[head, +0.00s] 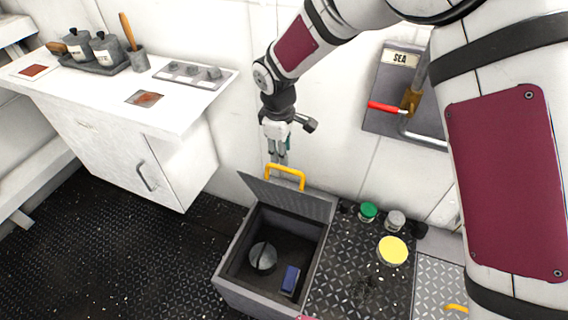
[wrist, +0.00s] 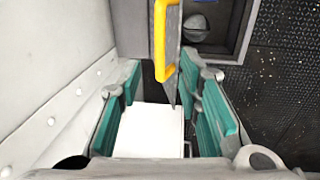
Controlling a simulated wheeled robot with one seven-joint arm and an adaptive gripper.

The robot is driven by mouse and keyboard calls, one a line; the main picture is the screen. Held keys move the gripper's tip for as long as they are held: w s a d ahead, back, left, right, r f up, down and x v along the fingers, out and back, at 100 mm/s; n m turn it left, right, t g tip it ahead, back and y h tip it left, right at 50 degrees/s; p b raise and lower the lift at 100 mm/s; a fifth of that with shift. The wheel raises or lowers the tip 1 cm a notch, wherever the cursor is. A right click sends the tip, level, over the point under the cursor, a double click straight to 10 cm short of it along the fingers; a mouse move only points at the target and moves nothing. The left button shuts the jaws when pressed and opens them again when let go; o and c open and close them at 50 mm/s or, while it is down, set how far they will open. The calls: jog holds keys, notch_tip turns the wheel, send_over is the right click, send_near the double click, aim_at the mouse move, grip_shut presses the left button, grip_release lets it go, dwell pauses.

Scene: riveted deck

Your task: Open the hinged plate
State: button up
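The hinged plate (head: 288,198) is a dark grey lid with a yellow handle (head: 285,174). It stands raised and tilted at the wall side of an open grey box (head: 222,268). In the wrist view the plate (wrist: 173,72) shows nearly edge-on, with its yellow handle (wrist: 162,50) on the left face. My gripper (head: 278,160) points down just above the handle and the plate's upper edge. In the wrist view its teal-padded fingers (wrist: 168,112) are wide apart, with the plate's edge between them in the picture. I cannot tell whether they touch it.
Inside the box are a dark round object (head: 263,257) and a blue block (head: 290,281). A white counter (head: 190,100) stands left. A green-topped jar (head: 368,211) and a yellow disc (head: 393,250) are right of the box. A red-handled lever (head: 385,107) is on the wall.

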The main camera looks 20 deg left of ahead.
aim_at(284, 168)
jog(key=f, duration=0.4)
jog(key=w+f, duration=0.1)
jog(key=f, duration=0.2)
jog(key=shift+c, duration=0.4)
grip_shut()
